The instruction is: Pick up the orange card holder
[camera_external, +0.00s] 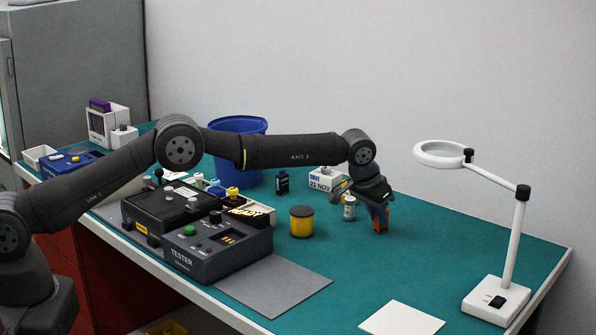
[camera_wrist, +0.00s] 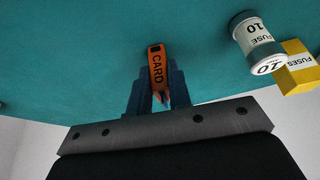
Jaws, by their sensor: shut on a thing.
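The orange card holder (camera_external: 379,225) is between the fingers of my gripper (camera_external: 381,212), low over the right part of the teal bench. In the wrist view the orange card holder (camera_wrist: 157,66) shows the word CARD and a dark slot near its far end. My gripper (camera_wrist: 157,95) is shut on it, with a blue finger on each side. Its lower end is at or near the mat; I cannot tell whether it touches.
A fuse can (camera_external: 349,208) stands just left of my gripper, with a yellow and dark tub (camera_external: 301,222) farther left. The grey tester (camera_external: 218,252) is at the front left. A white magnifier lamp (camera_external: 497,300) and a white sheet (camera_external: 402,319) are right and front. The right mat is clear.

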